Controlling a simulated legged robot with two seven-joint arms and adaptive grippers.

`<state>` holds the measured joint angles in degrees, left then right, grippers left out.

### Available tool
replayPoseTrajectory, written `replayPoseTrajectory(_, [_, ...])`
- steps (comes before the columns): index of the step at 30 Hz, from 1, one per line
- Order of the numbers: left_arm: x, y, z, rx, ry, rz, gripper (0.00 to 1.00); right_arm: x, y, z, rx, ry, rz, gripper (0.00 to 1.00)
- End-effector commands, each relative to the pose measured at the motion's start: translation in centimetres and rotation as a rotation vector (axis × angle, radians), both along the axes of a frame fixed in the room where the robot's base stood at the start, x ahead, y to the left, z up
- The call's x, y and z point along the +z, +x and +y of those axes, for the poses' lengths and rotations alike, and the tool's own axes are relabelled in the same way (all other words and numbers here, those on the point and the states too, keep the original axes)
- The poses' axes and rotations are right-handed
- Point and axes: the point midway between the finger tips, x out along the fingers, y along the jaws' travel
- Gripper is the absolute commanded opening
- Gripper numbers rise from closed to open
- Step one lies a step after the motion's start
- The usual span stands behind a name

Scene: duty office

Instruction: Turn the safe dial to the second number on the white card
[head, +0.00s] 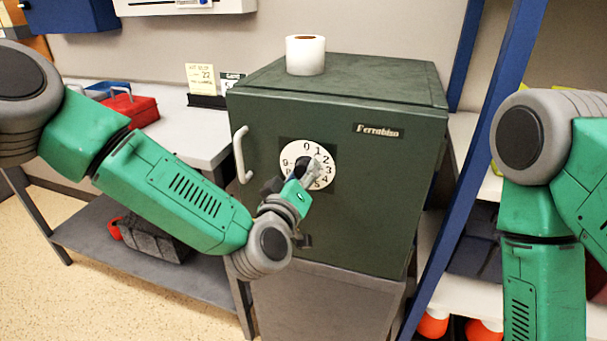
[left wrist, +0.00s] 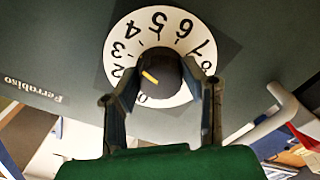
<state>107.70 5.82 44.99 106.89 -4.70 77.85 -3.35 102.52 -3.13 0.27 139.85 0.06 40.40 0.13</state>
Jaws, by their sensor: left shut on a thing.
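The round white dial (head: 296,151) with black numbers is on the front door of the dark green safe (head: 350,210). It also shows, upside down, in the left wrist view (left wrist: 171,17). My left gripper (head: 312,176) is at the dial in the head view. In the left wrist view my left gripper (left wrist: 164,96) has a finger on each side of the black knob (left wrist: 165,72) and is shut on it. The knob's orange mark points toward the 2 and 3 side. A pale card (head: 201,79) stands left of the safe; its writing is too small to read surely. My right gripper is out of view.
A light handle (head: 241,154) sticks out left of the dial. A paper roll (head: 305,55) stands on the safe. A second card (head: 230,82) stands beside the pale one, partly hidden. A blue shelf post (head: 463,165) rises close on the right.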

Motion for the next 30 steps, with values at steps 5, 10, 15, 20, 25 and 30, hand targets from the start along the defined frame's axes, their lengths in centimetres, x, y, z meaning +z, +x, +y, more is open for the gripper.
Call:
replayPoseTrajectory(5, [-0.16,0.0,0.07,0.001,-0.118,0.041,0.08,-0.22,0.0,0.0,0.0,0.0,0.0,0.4])
replayPoseTrajectory(10, [-0.15,0.02,0.1,0.002,-0.2,0.067,0.08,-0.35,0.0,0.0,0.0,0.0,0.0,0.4])
replayPoseTrajectory(15, [-0.19,0.01,0.1,0.003,-0.247,0.084,0.08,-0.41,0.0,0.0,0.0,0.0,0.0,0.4])
replayPoseTrajectory(20, [-0.21,0.01,0.1,0.003,-0.267,0.09,0.08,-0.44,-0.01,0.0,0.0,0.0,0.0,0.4])
replayPoseTrajectory(25, [-0.23,0.01,0.11,0.003,-0.271,0.093,0.08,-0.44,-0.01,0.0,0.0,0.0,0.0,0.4])
replayPoseTrajectory(30, [-0.26,0.02,0.12,0.003,-0.271,0.093,0.08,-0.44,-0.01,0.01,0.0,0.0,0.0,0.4])
